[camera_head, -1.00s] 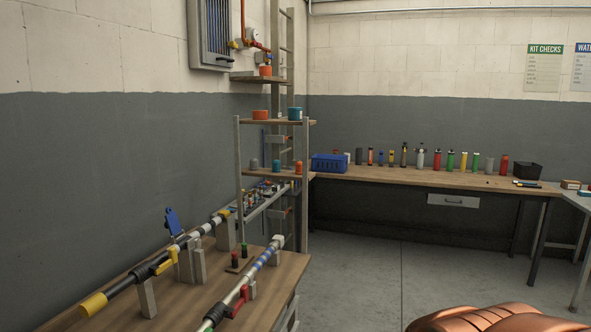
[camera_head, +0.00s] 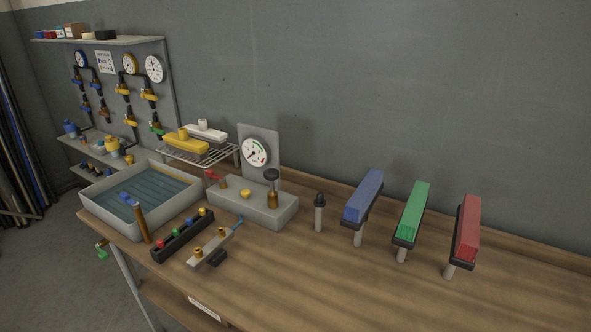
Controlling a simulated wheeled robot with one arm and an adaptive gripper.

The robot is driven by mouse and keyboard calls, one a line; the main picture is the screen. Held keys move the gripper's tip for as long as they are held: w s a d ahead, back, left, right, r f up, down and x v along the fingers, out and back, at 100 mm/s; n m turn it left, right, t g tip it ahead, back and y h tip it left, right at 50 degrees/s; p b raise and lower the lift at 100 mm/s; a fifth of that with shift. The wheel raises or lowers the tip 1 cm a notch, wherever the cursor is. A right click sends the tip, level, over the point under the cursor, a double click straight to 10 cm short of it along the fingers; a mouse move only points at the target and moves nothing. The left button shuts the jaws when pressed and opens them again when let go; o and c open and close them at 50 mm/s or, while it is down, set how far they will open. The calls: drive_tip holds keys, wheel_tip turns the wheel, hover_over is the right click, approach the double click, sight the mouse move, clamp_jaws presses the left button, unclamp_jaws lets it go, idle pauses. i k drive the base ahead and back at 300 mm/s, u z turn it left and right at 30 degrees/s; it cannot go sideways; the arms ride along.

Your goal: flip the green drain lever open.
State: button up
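A small green lever (camera_head: 102,251) sits on a brass-coloured fitting low at the left front of the workbench, below the corner of a grey tray of water (camera_head: 97,215). It looks like the drain lever. It is small in the picture, and I cannot tell whether it is open or shut. My gripper is not in view.
A wooden bench (camera_head: 330,279) carries a grey block with a gauge (camera_head: 257,151), a black rack (camera_head: 183,236) and blue, green and red blocks on stands (camera_head: 412,213). A valve board (camera_head: 124,82) stands behind at the left. Floor (camera_head: 45,275) shows clear left of the bench.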

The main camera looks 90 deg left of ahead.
sight(103, 256)
drive_tip(key=u, duration=3.9)
